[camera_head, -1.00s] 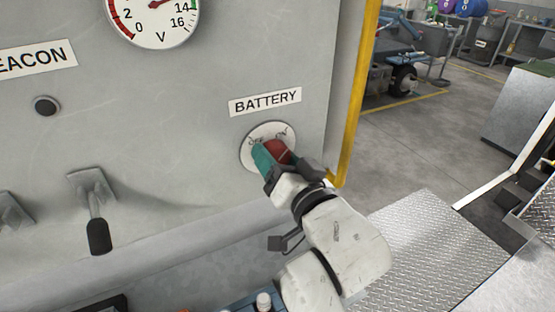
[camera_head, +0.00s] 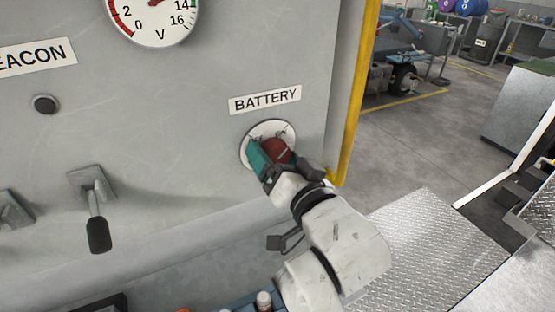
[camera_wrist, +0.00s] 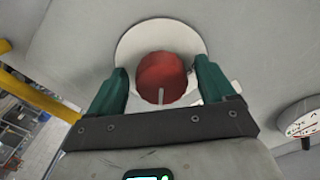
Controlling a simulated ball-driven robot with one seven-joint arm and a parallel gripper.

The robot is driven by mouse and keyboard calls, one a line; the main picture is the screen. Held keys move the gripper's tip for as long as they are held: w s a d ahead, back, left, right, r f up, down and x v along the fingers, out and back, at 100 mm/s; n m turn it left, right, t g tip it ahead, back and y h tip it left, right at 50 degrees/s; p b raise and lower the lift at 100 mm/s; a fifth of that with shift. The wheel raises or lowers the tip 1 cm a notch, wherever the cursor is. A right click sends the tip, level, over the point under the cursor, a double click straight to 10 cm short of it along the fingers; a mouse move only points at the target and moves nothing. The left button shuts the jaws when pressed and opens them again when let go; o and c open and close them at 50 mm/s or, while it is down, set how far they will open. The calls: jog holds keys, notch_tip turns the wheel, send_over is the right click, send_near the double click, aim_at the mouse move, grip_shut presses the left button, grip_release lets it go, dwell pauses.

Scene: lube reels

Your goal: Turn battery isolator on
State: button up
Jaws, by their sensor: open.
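The battery isolator is a red knob (camera_head: 276,150) on a round white plate (camera_head: 249,139) under the BATTERY label (camera_head: 265,100). The plate carries OFF and ON lettering, now partly covered. My gripper (camera_head: 268,157) is at the knob, with a green finger to its left in the head view. In the wrist view, the red knob (camera_wrist: 161,77) sits between the two green fingers of my gripper (camera_wrist: 161,88). The fingers are open, with a visible gap on each side of the knob. A pale line shows on the knob's lower face.
A lever switch (camera_head: 97,220) and a black button (camera_head: 45,104) are on the grey panel to the left. A voltmeter (camera_head: 152,22) is above. A yellow rail (camera_head: 354,95) runs down the panel's right edge.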

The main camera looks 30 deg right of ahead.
jog(key=shift+s, duration=0.1)
jog(key=s+p, duration=0.3)
jog(key=s, duration=0.7)
jog(key=shift+s, duration=0.3)
jog(key=s+d+f+n+g+h, duration=0.1)
jog(key=s+d+f+g, duration=0.3)
jog(key=f, duration=0.6)
jog(key=s+d+f+n+g, duration=0.2)
jog(key=f+g, duration=0.3)
jog(key=f, duration=0.5)
jog(key=s+d+f+n+g, duration=0.2)
jog(key=s+f+g, duration=0.6)
jog(key=s+f, duration=0.3)
jog(key=s, duration=0.2)
jog(key=shift+s+f+n+y, duration=0.25)
jog(key=shift+s+n+y, duration=0.05)
jog(key=shift+n+y, duration=0.1)
